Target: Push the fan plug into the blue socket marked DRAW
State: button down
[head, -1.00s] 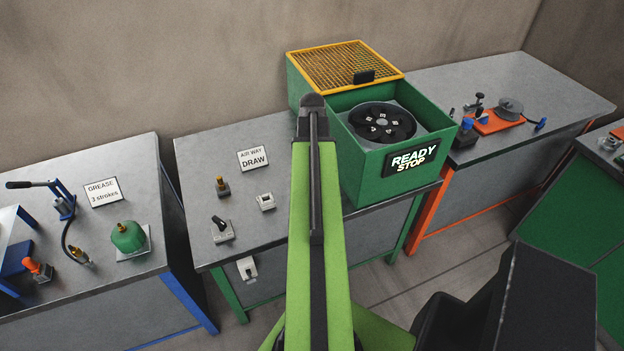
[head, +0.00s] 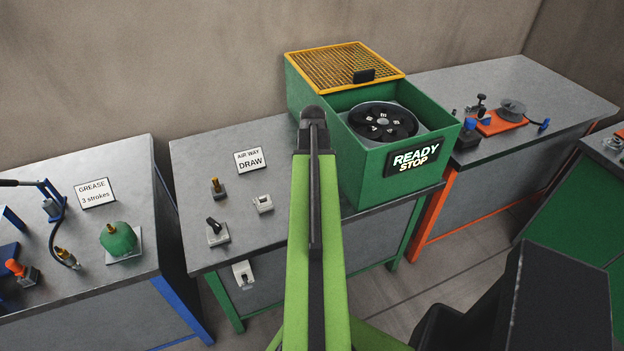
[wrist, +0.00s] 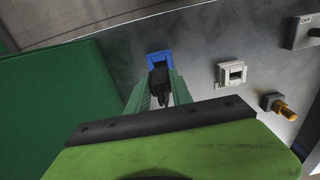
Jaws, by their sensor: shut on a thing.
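In the wrist view my gripper (wrist: 158,94) has its green fingers shut on the black fan plug (wrist: 159,80). The plug points at the blue socket (wrist: 159,57), and its front end overlaps the socket's near edge in the picture. I cannot tell whether they touch or how far apart they are. The socket's mark cannot be read there. In the head view my arm hides the gripper, plug and blue socket. A card reading AIR WAY DRAW (head: 252,160) stands on the bench.
A white socket (wrist: 232,73) and a brass-topped switch (wrist: 285,110) sit right of the blue socket. The green fan box (head: 350,170) stands right of my arm in the head view; its green wall (wrist: 55,105) fills the left of the wrist view. A lever switch (head: 217,233) stands at the bench's front left.

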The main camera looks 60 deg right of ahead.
jog(key=shift+f+b, duration=0.65)
jog(key=shift+f, duration=0.45)
jog(key=shift+f+b, duration=1.4)
jog(key=shift+b, duration=0.05)
jog(key=c, duration=1.1)
grip_release()
jog(key=shift+o, duration=0.2)
notch_tip(320, 180, up, 17)
jog(key=p, duration=1.7)
jog(key=shift+r, duration=0.2)
